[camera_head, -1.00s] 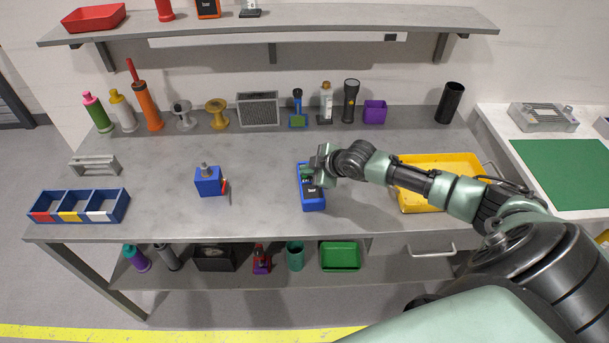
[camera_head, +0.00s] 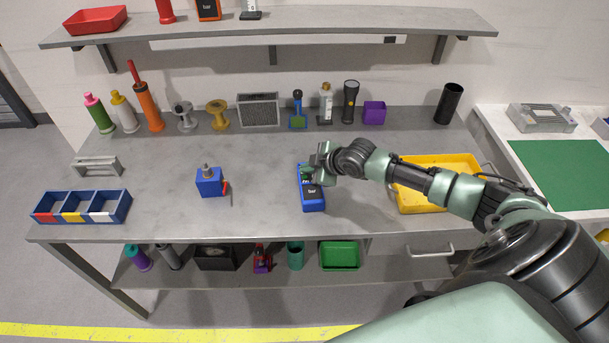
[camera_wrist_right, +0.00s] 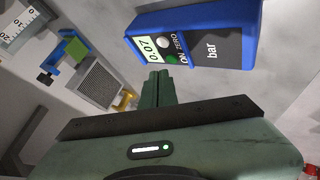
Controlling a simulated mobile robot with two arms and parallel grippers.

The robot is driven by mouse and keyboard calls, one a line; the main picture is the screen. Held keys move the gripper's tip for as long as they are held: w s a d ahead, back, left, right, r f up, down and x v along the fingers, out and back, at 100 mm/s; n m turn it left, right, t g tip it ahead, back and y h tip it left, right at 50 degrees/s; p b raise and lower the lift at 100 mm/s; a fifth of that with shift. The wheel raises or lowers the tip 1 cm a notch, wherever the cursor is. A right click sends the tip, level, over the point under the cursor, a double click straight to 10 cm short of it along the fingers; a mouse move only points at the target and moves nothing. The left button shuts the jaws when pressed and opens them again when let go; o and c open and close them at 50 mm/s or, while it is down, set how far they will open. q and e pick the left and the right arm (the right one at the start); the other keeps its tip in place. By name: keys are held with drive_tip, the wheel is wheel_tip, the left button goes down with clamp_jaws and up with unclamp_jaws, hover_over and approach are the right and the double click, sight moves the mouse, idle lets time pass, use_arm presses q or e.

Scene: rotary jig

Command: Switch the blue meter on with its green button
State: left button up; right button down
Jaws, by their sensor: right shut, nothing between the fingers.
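The blue meter (camera_head: 312,197) lies on the bench in front of my right arm; its dark face is marked "bar". In the right wrist view the meter (camera_wrist_right: 222,54) shows a pale display (camera_wrist_right: 152,50) that seems to read 0.07. The green button (camera_wrist_right: 172,58) is beside the "ON" label, with a pale button by it. My right gripper (camera_head: 313,176) is over the display end of the meter. Its fingers (camera_wrist_right: 158,74) are shut and empty, with the tips close to the green button; I cannot tell whether they touch. My left gripper is not in view.
A blue block with a red lever (camera_head: 209,183) stands left of the meter. A yellow tray (camera_head: 408,203) lies under my right forearm. A torch (camera_head: 350,100), purple box (camera_head: 374,112) and spools line the back. The bench between block and meter is clear.

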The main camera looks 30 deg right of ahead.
sight(307, 179)
wheel_tip(307, 179, up, 6)
drive_tip(key=p, duration=0.5)
drive_tip(key=shift+f, duration=0.1)
